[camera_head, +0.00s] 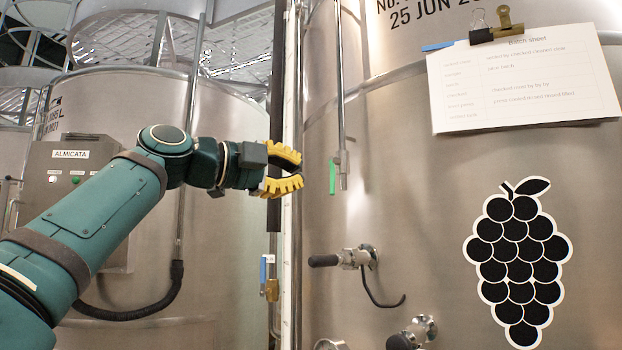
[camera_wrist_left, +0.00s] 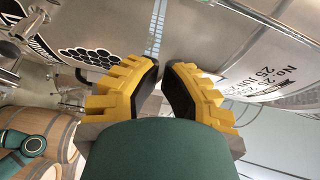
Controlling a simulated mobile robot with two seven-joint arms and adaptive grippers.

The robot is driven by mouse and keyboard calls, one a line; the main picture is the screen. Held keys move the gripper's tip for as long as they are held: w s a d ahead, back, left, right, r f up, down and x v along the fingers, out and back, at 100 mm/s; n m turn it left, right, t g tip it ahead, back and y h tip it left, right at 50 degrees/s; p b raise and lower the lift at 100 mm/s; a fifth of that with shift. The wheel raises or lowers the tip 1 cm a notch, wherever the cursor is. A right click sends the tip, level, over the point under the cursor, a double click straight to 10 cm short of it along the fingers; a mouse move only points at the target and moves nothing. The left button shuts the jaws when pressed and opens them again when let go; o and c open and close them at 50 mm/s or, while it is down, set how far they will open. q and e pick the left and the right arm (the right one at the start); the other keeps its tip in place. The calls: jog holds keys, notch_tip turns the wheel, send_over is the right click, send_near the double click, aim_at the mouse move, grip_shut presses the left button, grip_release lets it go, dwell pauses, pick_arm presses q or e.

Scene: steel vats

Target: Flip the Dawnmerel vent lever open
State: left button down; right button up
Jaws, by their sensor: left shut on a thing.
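In the head view a bright green lever (camera_head: 333,177) hangs down beside the end of a thin vertical pipe (camera_head: 342,140) on the front of the large steel vat. No Dawnmerel name is readable. My left gripper (camera_head: 299,171) has yellow ribbed fingers with dark pads. It points right, its tips a little left of the green lever in the picture, with a visible gap from it. In the left wrist view the fingertips (camera_wrist_left: 166,66) are close together. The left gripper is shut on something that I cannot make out. My right gripper is not in view.
A black-handled valve (camera_head: 345,259) with a curved hook sticks out of the vat below. A second valve (camera_head: 415,332) is lower. A clipped batch sheet (camera_head: 520,85) hangs upper right. A control box marked ALMICATA (camera_head: 80,190) is left. Barrels (camera_wrist_left: 45,135) show in the wrist view.

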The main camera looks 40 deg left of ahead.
aim_at(331, 179)
pick_arm(q)
jog(key=w+y+p, duration=0.1)
jog(key=w+p, duration=0.2)
jog(key=w, duration=0.1)
jog(key=w+d+n+y+p, duration=0.1)
jog(key=w+p, duration=0.2)
jog(key=w, duration=0.1)
jog(key=w+d+n+y+p, duration=0.1)
jog(key=w+p, duration=0.2)
jog(key=w, duration=0.2)
jog(key=shift+w+d+f+t+y+p, duration=0.1)
jog(key=shift+t+y+p, duration=0.2)
jog(key=shift+y+p, duration=0.1)
jog(key=shift+a, duration=0.4)
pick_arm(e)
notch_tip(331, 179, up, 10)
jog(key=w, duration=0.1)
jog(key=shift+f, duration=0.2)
